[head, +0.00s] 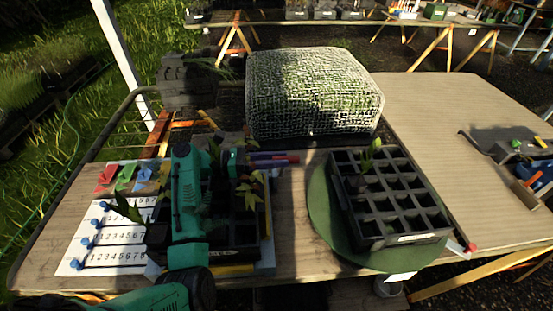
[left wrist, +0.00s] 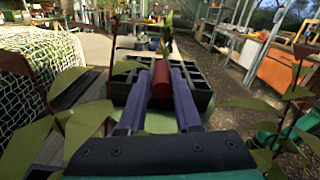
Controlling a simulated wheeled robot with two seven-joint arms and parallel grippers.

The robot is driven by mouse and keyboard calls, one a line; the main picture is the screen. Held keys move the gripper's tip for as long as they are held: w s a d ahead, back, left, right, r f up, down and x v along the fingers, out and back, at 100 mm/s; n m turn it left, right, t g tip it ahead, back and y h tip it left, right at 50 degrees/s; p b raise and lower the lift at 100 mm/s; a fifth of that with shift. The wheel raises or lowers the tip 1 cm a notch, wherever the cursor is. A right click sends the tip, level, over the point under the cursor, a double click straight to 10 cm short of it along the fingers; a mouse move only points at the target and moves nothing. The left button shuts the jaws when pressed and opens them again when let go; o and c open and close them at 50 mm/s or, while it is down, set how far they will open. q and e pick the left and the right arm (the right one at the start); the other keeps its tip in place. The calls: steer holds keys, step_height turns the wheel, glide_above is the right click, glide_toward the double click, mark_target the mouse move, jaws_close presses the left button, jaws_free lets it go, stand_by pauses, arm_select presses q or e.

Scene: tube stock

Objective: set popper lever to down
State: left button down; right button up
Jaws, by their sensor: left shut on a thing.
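A short pale rod with a red knob (head: 470,248), which looks like the popper lever, sticks out at the front right corner of the right black cell tray (head: 398,241). Whether it stands up or down I cannot tell. My left gripper (head: 292,158) is behind the left tray, its purple fingers pointing right toward the right tray, well apart from the red knob. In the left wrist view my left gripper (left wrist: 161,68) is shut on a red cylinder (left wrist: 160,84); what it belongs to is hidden. My right gripper is not in view.
The right tray, holding a few seedlings, stands on a round green mat (head: 318,212). A left tray (head: 237,254) with seedlings lies partly under my arm, beside a numbered sheet (head: 115,236) with blue knobs. A mesh-covered block (head: 310,95) stands behind. The brown board (head: 440,110) is mostly clear.

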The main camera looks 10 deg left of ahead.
arm_select(q)
steer(key=shift+s+f, duration=0.1)
steer(key=s+p, duration=0.1)
steer(key=s+f+p, duration=0.1)
steer(key=shift+s+d+f+p, duration=0.1)
steer(key=shift+d+f+p, duration=0.15)
steer(key=shift+d+p, duration=0.15)
steer(key=c, duration=0.7)
jaws_free()
step_height(320, 180, up, 20)
steer(key=shift+r+b, duration=0.1)
steer(key=shift+b, duration=0.2)
